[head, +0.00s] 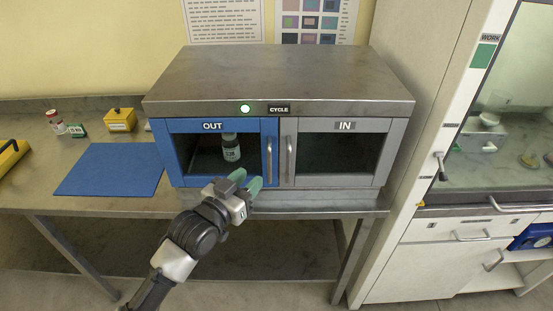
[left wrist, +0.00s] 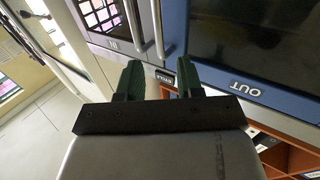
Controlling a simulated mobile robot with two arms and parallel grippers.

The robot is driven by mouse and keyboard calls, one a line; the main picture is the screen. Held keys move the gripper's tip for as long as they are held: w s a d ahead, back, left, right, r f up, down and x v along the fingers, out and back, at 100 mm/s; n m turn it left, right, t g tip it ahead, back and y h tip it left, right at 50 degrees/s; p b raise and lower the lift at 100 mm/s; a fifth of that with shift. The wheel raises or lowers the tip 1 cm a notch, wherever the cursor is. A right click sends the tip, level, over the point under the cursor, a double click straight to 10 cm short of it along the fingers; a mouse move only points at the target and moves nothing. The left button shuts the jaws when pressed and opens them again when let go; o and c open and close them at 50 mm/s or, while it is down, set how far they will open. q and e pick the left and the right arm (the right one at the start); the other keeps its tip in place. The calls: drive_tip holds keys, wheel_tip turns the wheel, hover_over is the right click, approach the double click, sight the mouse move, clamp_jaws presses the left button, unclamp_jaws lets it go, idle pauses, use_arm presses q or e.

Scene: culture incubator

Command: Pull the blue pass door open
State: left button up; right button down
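The blue pass door (head: 174,155), marked OUT, is shut on the left half of the steel pass box. Its upright metal handle (head: 269,160) is on the door's right edge. My left gripper (head: 248,180) is open and empty, in front of the door's lower right part, just left of and below the handle. In the left wrist view, its two green fingers (left wrist: 159,72) are apart, and the blue door's handle (left wrist: 157,28) lines up with the gap between them. Contact with the handle is not visible. My right gripper is out of view.
The grey IN door (head: 384,158) with its own handle (head: 290,160) is right beside the blue door. A blue mat (head: 110,169) lies flat on the bench to the left. A white cabinet with a hood stands to the right.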

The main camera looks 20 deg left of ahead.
sight(268, 161)
use_arm(q)
drive_tip(key=p+x, duration=0.1)
drive_tip(key=x, duration=0.6)
drive_tip(key=shift+w+d, duration=0.1)
drive_tip(key=shift+w, duration=0.15)
drive_tip(key=shift+w+d+p, duration=0.15)
drive_tip(key=shift+w+p, duration=0.15)
drive_tip(key=shift+w, duration=0.3)
drive_tip(key=shift+c, duration=0.4)
clamp_jaws()
